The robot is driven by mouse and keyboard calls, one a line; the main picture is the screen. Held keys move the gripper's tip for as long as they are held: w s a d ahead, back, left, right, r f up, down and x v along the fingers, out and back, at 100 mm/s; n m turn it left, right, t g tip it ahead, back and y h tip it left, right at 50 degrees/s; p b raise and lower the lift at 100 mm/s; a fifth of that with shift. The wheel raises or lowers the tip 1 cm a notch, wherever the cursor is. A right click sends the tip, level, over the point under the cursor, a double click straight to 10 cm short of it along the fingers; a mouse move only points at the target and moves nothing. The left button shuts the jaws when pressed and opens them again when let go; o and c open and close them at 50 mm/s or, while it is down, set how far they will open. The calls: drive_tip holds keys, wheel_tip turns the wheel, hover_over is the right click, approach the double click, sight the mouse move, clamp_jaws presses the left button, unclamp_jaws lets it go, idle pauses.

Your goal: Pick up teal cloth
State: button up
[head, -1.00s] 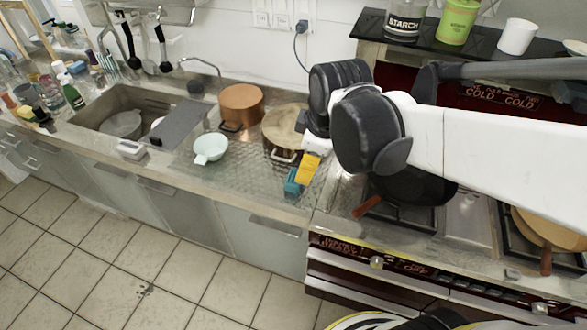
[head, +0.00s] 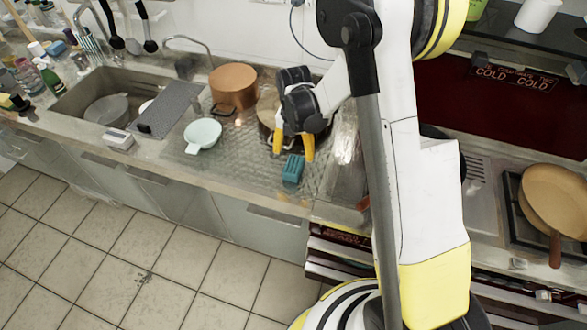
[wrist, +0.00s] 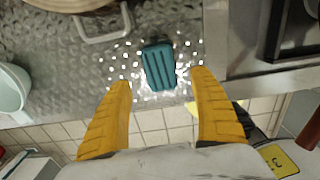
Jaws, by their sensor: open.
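The teal cloth (head: 293,169) lies on the textured metal counter near its front edge, as a small ribbed block. In the wrist view the teal cloth (wrist: 159,66) is beyond the fingertips and roughly midway between them. My gripper (head: 294,156) is open, with its yellow fingers apart and pointing down just behind the cloth in the head view. In the wrist view my gripper (wrist: 162,82) has nothing between its fingers. I cannot tell the exact height of the fingertips above the counter.
A pale green pan (head: 203,134) sits left of the cloth. A copper pot (head: 233,88) and a wooden-lidded pot (head: 266,108) stand behind. The sink (head: 77,90) is at the left. The hob with a tan pan (head: 555,195) is at the right.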

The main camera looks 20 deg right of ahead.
sight(294, 164)
wheel_tip(294, 164, down, 8)
drive_tip(key=b, duration=0.3)
drive_tip(key=shift+r, duration=0.3)
drive_tip(key=c, duration=1.3)
